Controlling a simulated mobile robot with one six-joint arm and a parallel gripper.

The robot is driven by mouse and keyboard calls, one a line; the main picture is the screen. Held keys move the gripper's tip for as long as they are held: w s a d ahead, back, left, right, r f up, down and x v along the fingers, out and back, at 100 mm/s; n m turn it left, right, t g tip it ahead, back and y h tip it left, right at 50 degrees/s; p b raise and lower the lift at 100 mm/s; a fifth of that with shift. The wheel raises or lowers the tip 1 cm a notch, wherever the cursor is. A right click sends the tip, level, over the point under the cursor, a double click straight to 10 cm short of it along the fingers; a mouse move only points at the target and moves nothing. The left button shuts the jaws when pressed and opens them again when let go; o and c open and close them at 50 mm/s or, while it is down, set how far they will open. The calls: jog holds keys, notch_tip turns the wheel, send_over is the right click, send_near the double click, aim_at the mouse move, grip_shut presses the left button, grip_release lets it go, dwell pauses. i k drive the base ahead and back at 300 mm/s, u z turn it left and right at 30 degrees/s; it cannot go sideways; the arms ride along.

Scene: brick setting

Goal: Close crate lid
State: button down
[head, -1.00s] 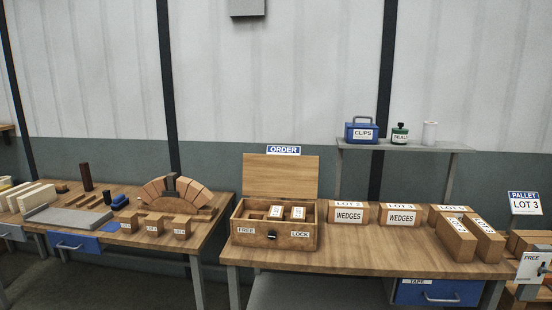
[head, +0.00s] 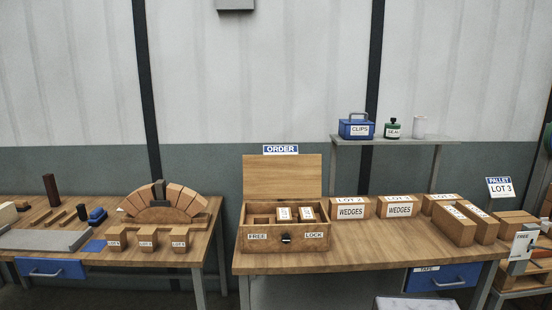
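The wooden crate (head: 285,261) stands on the right-hand table in the head view, with its hinged lid (head: 283,175) raised upright at the back. An ORDER sign (head: 281,149) is at the lid's top edge. The crate's front carries FREE and LOCK labels with a dark round knob (head: 286,239) between them. Inside are compartments; two labelled blocks (head: 284,213) sit in the middle and right, and the left part looks empty. My gripper is not in view.
WEDGES boxes (head: 351,208) stand close to the crate's right, with more lot boxes (head: 453,225) beyond. A shelf (head: 390,141) behind holds a CLIPS box, a green bottle and a white cylinder. The left table (head: 200,243) holds a brick arch; a gap separates the tables.

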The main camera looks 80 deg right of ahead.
aim_at(269, 177)
jog(key=i, duration=1.05)
jog(key=z, duration=5)
jog(key=i, duration=0.1)
jog(key=u, duration=2.55)
jog(key=i, duration=0.45)
jog(key=u, duration=0.05)
